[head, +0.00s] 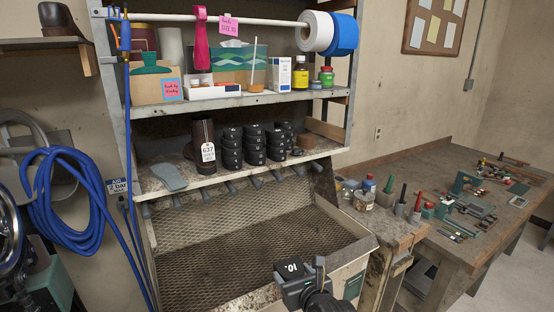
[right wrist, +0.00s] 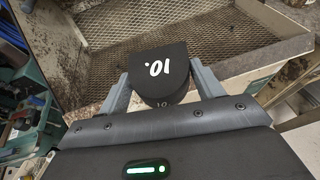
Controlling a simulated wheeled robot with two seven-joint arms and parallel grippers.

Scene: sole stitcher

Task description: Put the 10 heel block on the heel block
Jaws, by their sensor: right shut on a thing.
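The 10 heel block (head: 287,267) is black with a white "10." on its top. My right gripper (head: 298,280) is shut on it and holds it low at the front of the head view, before the mesh tray. The right wrist view shows the block (right wrist: 158,70) between both fingers of the gripper (right wrist: 160,82), its top face visible. Several black heel blocks stand in stacks on the lower shelf: a left stack (head: 231,150), a middle stack (head: 254,148) and a right stack (head: 276,147). Which is the target heel block I cannot tell. My left gripper is not in view.
The lower shelf (head: 230,178) also holds a brown boot shaft (head: 204,145) with a tag and a grey sole (head: 169,177). The upper shelf (head: 240,101) hangs above the stacks. The mesh tray (head: 230,230) below is empty. A cluttered bench (head: 500,235) stands right.

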